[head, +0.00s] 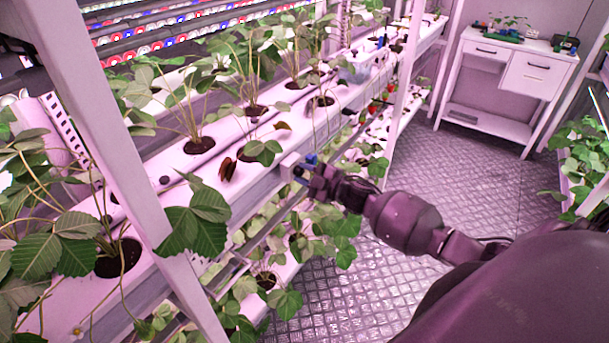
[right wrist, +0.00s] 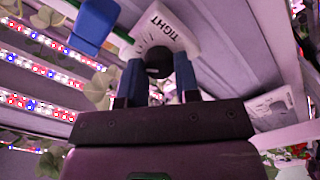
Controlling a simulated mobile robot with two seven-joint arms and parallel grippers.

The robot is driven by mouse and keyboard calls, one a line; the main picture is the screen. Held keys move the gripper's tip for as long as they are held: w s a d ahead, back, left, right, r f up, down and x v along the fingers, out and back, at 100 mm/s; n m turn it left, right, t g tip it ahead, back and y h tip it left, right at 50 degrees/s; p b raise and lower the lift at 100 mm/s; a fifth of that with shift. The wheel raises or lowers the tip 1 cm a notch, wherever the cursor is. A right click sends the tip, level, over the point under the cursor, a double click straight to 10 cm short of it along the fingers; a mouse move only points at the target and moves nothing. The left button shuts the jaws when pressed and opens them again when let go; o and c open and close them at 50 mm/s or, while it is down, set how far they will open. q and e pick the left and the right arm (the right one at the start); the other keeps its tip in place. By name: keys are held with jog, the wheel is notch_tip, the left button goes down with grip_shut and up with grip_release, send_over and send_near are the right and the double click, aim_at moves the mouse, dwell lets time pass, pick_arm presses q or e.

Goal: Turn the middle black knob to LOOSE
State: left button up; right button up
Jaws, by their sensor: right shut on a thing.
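The black knob (right wrist: 158,62) shows in the right wrist view, set on a white plate (right wrist: 166,26) marked TIGHT. The LOOSE mark and the knob's pointer cannot be made out. My right gripper (right wrist: 158,72) has its two blue-tipped fingers on either side of the knob and is shut on it. In the head view my right gripper (head: 305,170) reaches the front edge of the upper white plant channel (head: 262,183); the knob is hidden there. My left gripper is not in view.
A blue part (right wrist: 95,22) sits beside the plate in the right wrist view. Strawberry plants (head: 205,222) hang over the channel's edge. A white rack post (head: 130,150) crosses the left side. The metal floor (head: 420,160) is clear. A white cabinet (head: 510,75) stands at the back.

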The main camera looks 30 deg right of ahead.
jog(key=n, duration=0.2)
jog(key=n+b, duration=0.1)
jog(key=n, duration=0.1)
jog(key=shift+f+n, duration=0.2)
jog(key=shift+n, duration=0.1)
jog(key=n+b, duration=0.2)
jog(key=n, duration=0.3)
jog(key=shift+n, duration=0.3)
jog(key=o, duration=0.9)
jog(key=v, duration=1)
jog(key=shift+s+d+b, duration=0.15)
jog(key=shift+s+b, duration=0.2)
